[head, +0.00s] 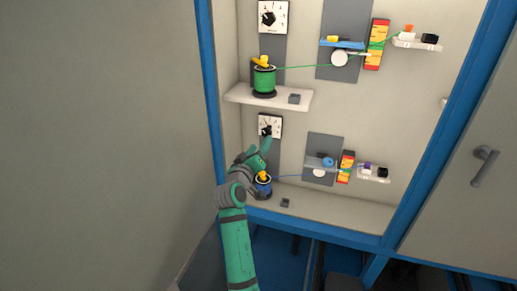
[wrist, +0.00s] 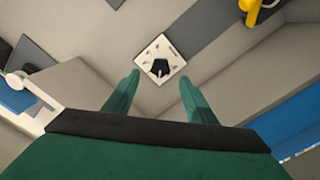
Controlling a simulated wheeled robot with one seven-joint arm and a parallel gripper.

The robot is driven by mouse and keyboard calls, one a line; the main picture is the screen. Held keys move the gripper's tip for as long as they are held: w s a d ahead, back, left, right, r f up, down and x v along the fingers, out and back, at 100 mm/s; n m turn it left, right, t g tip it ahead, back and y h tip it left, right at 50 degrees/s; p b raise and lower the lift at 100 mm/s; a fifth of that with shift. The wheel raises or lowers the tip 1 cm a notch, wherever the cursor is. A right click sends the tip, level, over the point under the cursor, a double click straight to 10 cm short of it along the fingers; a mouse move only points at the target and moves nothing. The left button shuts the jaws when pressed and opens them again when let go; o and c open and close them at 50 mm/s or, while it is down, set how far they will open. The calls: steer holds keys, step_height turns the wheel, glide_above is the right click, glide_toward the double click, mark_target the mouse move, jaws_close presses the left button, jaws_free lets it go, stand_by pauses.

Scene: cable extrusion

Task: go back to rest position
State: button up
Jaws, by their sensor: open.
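My green arm reaches up from the bottom of the head view into the lower left of the cabinet. My gripper (head: 266,143) is at the lower dial (head: 269,125), a white square plate with a black knob, and partly overlaps it. In the wrist view my gripper (wrist: 158,90) is open, its two green fingers apart with nothing between them. The lower dial (wrist: 159,62) shows just beyond the fingertips there, turned at an angle. I cannot tell whether a finger touches it.
Below my gripper stands a blue spool (head: 263,187) with a blue cable running right. Above is a shelf (head: 238,93) bearing a green spool (head: 264,80). The upper dial (head: 272,17) is at the top. A blue frame (head: 211,90) edges the cabinet; a closed door (head: 470,190) is right.

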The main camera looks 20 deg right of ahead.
steer(key=shift+s+a, duration=0.25)
steer(key=shift+s, duration=0.15)
